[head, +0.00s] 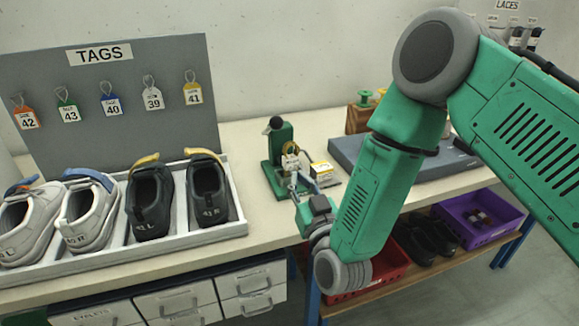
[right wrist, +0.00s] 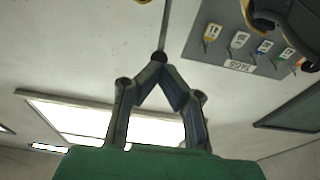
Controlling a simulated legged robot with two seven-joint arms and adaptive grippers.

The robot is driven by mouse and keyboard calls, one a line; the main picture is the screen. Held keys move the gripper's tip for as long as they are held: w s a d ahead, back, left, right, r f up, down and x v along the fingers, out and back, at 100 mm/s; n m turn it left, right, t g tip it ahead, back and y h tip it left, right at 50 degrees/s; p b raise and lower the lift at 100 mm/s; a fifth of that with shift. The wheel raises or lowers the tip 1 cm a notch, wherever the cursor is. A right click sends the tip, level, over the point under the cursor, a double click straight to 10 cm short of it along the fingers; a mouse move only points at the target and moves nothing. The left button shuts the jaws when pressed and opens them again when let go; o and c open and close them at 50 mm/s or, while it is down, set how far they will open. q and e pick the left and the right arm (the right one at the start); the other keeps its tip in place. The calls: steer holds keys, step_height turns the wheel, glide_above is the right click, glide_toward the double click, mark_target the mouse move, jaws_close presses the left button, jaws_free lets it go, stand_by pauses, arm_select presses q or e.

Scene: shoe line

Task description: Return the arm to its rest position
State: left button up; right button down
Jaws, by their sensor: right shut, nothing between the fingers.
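My right arm, green, comes in from the upper right in the head view and folds down over the front edge of the bench. My right gripper (head: 294,181) is in front of the small green press (head: 281,150); whether it touches the press cannot be told. In the right wrist view its two fingers (right wrist: 158,64) meet at the tips, with nothing between them. My left gripper is not in view.
A white tray (head: 188,241) of several shoes stands left, before the TAGS board (head: 122,90). A grey slab (head: 345,149) lies behind my arm. Below are a red crate (head: 391,272), a purple crate (head: 497,234) and dark shoes (head: 420,240).

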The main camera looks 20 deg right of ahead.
steer(key=shift+s+a, duration=0.3)
steer(key=shift+s, duration=0.2)
steer(key=s+d+f+n+g+y, duration=0.1)
steer(key=s+f+g, duration=0.45)
steer(key=f, duration=0.45)
steer(key=s+d+f+g, duration=0.2)
steer(key=s+f+g, duration=0.3)
steer(key=f, duration=0.4)
steer(key=s+d+f+g, duration=0.2)
steer(key=s+f+g, duration=0.1)
steer(key=s, duration=0.5)
steer(key=s+d+f+g+h+b, duration=0.1)
steer(key=s+d+f+g, duration=0.2)
steer(key=s, duration=0.5)
steer(key=s+d+f+g, duration=0.2)
steer(key=s+f+g, duration=0.1)
steer(key=s, duration=0.5)
steer(key=shift+s+d+m+h, duration=0.15)
steer(key=shift+m+h, duration=0.15)
steer(key=shift+h, duration=0.1)
